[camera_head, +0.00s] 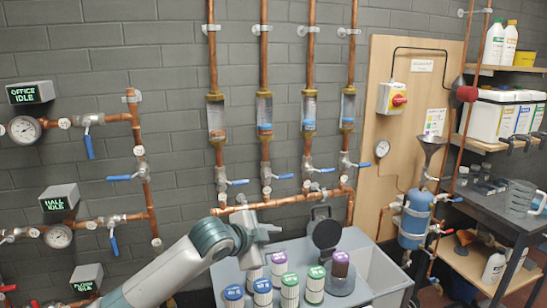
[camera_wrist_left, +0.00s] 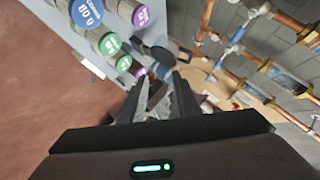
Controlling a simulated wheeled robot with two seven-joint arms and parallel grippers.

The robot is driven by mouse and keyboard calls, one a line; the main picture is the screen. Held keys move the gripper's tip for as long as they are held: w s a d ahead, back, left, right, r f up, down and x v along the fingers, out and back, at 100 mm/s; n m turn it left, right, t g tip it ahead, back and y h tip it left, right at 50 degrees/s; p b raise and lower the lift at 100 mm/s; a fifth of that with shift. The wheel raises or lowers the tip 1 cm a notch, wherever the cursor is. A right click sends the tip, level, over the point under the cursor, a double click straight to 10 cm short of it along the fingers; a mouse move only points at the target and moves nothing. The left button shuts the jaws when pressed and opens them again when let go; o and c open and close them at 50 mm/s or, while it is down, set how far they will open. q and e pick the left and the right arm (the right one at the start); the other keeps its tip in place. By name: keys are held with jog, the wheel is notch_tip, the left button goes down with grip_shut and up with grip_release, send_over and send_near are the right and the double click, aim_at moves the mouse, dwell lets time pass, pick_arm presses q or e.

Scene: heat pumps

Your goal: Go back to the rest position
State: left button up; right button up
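My left gripper (camera_head: 268,232) hangs over the back left part of the grey workbench (camera_head: 372,293), above the lidded cylinders. In the left wrist view its two dark fingers (camera_wrist_left: 160,98) stand apart, and I see nothing held between them. My left arm reaches in from the lower left of the head view. My right gripper is not in view.
Several cylinders with blue, green and purple lids, such as a green one (camera_head: 315,284), stand close below the gripper. A dark round open lid (camera_head: 326,234) stands behind them. Copper pipes with blue valve handles (camera_head: 322,170) line the wall behind.

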pick_arm(q)
jog(key=s+a+f+n+g+y, duration=0.1)
jog(key=s+a+f+n, duration=0.25)
jog(key=s+f, duration=0.7)
jog(key=s+a+f+n+g+y, duration=0.1)
jog(key=s+a+f+n, duration=0.25)
jog(key=s+f, duration=0.7)
jog(key=s+a+f+n+g+y, duration=0.1)
jog(key=s+a+f+n+y, duration=0.25)
jog(key=s, duration=0.55)
jog(key=s+a+f+n+g, duration=0.2)
jog(key=s+a+f, duration=0.2)
jog(key=s+a, duration=0.45)
jog(key=s+a+f+n+g+y, duration=0.1)
jog(key=s+a+f+n+y, duration=0.2)
jog(key=s, duration=0.8)
notch_tip(320, 180, down, 29)
jog(key=s+a+g+h, duration=0.1)
jog(key=h, duration=0.1)
jog(key=s+a+f+g, duration=0.1)
jog(key=s+a+f, duration=0.2)
jog(key=s+f, duration=1.4)
jog(key=shift+s+y, duration=0.35)
jog(key=shift+s, duration=0.1)
